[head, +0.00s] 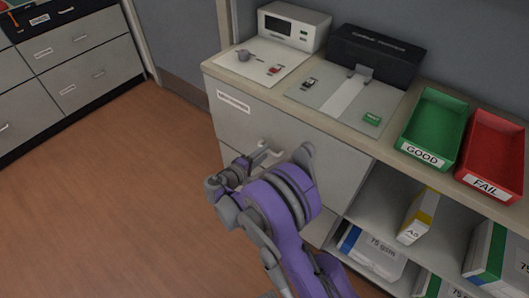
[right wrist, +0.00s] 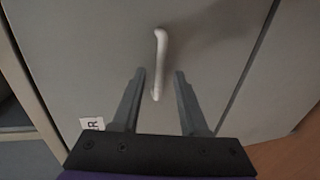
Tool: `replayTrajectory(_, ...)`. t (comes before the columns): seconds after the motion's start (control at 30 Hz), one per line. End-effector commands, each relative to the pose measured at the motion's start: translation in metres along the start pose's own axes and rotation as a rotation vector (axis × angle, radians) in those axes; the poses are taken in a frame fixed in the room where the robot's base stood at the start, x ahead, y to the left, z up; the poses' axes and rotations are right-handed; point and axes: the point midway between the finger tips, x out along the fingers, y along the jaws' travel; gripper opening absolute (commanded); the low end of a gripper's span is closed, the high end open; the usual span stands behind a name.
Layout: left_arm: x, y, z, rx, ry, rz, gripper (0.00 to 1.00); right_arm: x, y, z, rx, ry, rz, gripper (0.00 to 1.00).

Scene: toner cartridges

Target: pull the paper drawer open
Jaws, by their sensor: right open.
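The paper drawer (head: 235,122) is the grey front under the countertop, with a white label at its upper left. It looks flush with the cabinet. Its pale bar handle (head: 270,149) shows partly behind my right arm; the wrist view shows the handle (right wrist: 160,50) whole. My right gripper (head: 241,167) is at the drawer front, just left of the handle in the head view. In the wrist view my right gripper (right wrist: 160,74) is open, and the near end of the handle appears between its fingers. Whether they touch cannot be told. My left gripper is out of view.
On the counter are a white device (head: 293,27), a black device (head: 376,56), a green GOOD tray (head: 460,106) and a red FAIL tray (head: 520,127). Open shelves with paper packs (head: 373,253) lie at lower right. The floor (head: 110,195) at left is clear.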

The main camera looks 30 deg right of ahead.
Motion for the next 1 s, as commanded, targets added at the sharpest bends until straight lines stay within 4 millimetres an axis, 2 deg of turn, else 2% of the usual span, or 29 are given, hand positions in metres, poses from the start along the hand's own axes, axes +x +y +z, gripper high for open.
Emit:
replayTrajectory(0.13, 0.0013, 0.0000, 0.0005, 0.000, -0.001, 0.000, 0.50, 0.0130, 0.0001, 0.0003, 0.000, -0.001, 0.000, 0.44)
replayTrajectory(0.47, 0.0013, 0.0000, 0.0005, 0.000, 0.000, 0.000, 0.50, 0.0157, 0.0002, -0.0001, 0.000, 0.001, -0.001, 0.44)
replayTrajectory(0.7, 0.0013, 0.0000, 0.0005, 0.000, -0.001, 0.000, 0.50, 0.0156, 0.0002, 0.0000, 0.000, 0.000, -0.001, 0.00)
replayTrajectory(1.0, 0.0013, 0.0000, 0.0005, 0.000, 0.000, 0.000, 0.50, 0.0155, 0.0002, 0.0001, 0.000, 0.000, 0.000, 0.00)
